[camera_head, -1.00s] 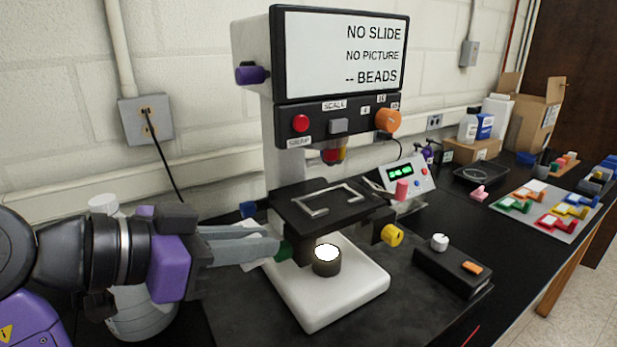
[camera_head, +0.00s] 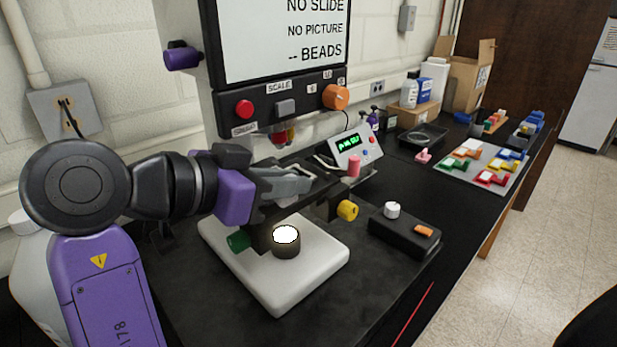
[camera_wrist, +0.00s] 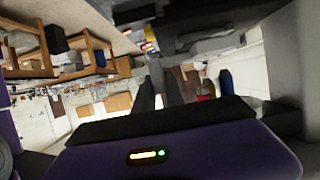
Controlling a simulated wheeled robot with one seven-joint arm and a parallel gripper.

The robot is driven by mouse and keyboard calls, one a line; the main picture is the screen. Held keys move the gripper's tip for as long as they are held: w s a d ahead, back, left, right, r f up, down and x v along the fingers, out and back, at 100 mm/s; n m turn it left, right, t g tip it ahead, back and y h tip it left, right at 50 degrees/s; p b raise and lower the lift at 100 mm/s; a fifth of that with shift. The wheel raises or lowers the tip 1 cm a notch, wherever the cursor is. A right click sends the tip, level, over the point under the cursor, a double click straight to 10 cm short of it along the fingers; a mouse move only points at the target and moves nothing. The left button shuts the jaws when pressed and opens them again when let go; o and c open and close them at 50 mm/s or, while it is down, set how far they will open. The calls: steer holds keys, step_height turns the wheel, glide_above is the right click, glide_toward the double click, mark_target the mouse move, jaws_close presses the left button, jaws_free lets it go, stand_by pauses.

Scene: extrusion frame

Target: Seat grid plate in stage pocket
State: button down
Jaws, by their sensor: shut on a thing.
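My gripper (camera_head: 300,184) reaches in from the left over the black stage (camera_head: 294,202) of the microscope. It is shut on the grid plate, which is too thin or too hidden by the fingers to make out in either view. The fingers cover much of the stage top, so I cannot see the pocket or whether the plate touches it. A metal clip (camera_head: 326,163) shows at the far right of the stage, beyond the fingertips. In the wrist view, the two dark fingers (camera_wrist: 160,85) point up the picture.
Objective lenses (camera_head: 284,138) hang just above the fingers. A green knob (camera_head: 238,241) and a yellow knob (camera_head: 347,210) flank the stage, above the white base (camera_head: 300,272). A black control box (camera_head: 405,236) stands to the right. The dark mat in front is clear.

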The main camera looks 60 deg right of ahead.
steer(key=shift+s+d, duration=0.2)
steer(key=shift+d, duration=0.35)
steer(key=x, duration=0.3)
steer(key=shift+d+f+b, duration=0.1)
steer(key=shift+f+b, duration=0.15)
steer(key=shift+b, duration=0.1)
steer(key=shift+f, duration=0.15)
steer(key=c, duration=1.4)
jaws_free()
